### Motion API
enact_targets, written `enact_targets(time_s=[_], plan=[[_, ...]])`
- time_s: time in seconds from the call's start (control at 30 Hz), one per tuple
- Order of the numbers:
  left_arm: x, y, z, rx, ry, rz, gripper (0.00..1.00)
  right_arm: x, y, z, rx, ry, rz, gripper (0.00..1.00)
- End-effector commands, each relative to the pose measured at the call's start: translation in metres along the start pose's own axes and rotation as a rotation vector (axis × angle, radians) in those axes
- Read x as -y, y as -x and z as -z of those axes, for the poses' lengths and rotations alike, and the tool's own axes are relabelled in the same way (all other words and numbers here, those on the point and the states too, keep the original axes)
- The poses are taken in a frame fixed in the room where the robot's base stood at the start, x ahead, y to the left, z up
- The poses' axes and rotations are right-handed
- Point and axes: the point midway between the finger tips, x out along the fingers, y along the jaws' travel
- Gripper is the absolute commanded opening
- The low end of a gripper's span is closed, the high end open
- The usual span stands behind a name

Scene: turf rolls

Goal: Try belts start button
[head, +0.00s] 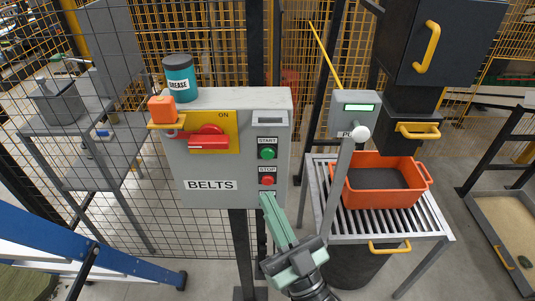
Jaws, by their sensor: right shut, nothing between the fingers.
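The grey control box labelled BELTS (210,185) stands upright on a dark post. On its right side is the green start button (267,154) under a START label. The red stop button (267,181) sits just below it. At the upper left is a red rotary handle (208,141) on a yellow plate marked ON. An orange padlock-like block (161,109) sits by the plate's left edge. My right gripper (268,197) is shut and empty, its tips just below the stop button; I cannot tell if they touch the box. My left gripper is not in view.
A teal GREASE tub (180,79) stands on top of the box. To the right are a grey display unit (355,113) with a lit green screen, a lever with a white knob (360,133), and an orange crate (425,174) on a roller table (322,201). Yellow mesh fencing stands behind.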

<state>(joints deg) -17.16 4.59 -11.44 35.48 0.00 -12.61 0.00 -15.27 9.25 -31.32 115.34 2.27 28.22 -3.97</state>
Motion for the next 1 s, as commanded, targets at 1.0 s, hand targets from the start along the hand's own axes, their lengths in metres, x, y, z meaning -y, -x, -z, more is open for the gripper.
enact_targets(time_s=[1.0], plan=[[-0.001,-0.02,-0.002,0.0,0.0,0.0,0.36,-0.045,-0.061,-0.046,0.002,0.0,-0.001,0.0]])
